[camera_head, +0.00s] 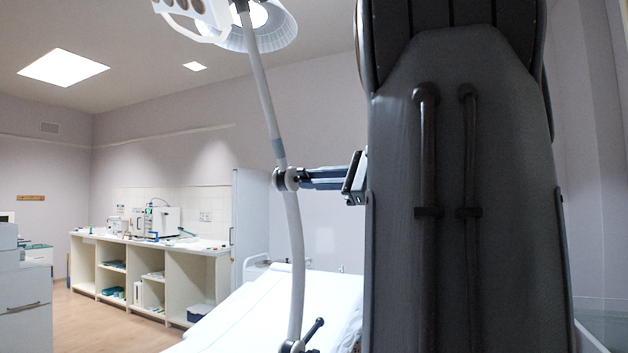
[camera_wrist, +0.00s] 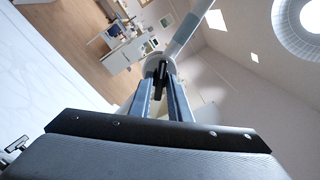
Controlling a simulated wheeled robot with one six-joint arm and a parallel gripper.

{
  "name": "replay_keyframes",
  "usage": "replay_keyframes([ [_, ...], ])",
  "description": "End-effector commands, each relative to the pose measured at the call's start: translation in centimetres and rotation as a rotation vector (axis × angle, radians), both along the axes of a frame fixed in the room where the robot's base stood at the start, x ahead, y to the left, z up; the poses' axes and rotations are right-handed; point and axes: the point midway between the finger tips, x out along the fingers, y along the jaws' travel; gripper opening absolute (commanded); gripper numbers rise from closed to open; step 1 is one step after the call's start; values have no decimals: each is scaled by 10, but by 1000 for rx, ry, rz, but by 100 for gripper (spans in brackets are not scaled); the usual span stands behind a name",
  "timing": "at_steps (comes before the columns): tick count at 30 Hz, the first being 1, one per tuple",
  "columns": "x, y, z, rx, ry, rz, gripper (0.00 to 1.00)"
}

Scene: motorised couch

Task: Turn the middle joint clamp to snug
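A pale jointed lamp arm stands in the middle of the head view, with a white upper tube above and a white lower tube below. The middle joint clamp (camera_head: 281,179) sits where the tubes meet. Its dark lever (camera_wrist: 161,78) also shows in the wrist view. My gripper (camera_head: 300,179) reaches it from the right, level with the joint. In the wrist view my gripper (camera_wrist: 161,88) has its two blue-grey fingers on either side of the dark lever, with little or no gap visible. The fingers appear shut on it. The exact contact is small and partly hidden.
A lower clamp with a black lever (camera_head: 315,329) is at the foot of the tube. A white couch (camera_head: 255,310) lies behind it. A round lamp head (camera_head: 262,25) hangs above. A counter with shelves (camera_head: 150,250) is at the back left, with bare floor before it.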

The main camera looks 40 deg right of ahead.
Motion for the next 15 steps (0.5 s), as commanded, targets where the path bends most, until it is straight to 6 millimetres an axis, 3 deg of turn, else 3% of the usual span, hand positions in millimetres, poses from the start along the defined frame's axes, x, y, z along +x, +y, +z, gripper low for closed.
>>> replay_keyframes([
  [15, 0, 0, 1, 84, 28, 1, 0],
])
